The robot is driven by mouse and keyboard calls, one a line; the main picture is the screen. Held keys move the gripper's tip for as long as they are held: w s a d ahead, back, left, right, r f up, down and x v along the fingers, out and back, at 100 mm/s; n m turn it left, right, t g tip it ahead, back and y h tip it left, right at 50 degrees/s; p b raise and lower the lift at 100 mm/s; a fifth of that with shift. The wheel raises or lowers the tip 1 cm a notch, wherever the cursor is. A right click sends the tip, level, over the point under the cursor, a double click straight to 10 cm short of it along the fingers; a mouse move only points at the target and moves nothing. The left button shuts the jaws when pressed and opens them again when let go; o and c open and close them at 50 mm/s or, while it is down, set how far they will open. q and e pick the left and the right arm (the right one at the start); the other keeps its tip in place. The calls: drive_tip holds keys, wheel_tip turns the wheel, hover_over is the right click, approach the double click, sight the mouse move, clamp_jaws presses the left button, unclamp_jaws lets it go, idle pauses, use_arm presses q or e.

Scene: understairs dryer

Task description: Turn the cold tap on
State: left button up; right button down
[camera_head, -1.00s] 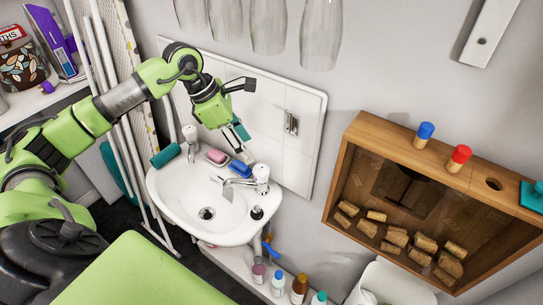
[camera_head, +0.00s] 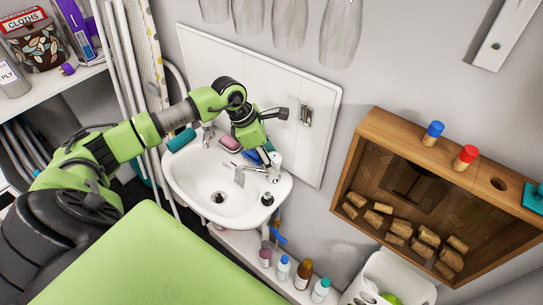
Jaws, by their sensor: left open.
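The white basin (camera_head: 186,184) stands against the wall. A chrome tap with a pale head (camera_head: 274,167) is at its right rear corner, and another tap (camera_head: 208,134) is at its left rear corner. I cannot read which tap is marked cold. My left gripper (camera_head: 268,155) is open and points down at the right tap's head, very close above it. Whether its fingers touch the head or stand around it I cannot tell, as the gripper partly covers the head. My right gripper is not in view.
A pink soap (camera_head: 230,143), a blue item (camera_head: 250,157) and a teal roll (camera_head: 181,140) lie along the basin's rear. Several bottles (camera_head: 303,274) stand on a shelf below. A wooden box (camera_head: 375,122) hangs at the right. Glass shapes hang above.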

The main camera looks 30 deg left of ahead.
use_arm(q)
drive_tip(key=c, duration=1.1)
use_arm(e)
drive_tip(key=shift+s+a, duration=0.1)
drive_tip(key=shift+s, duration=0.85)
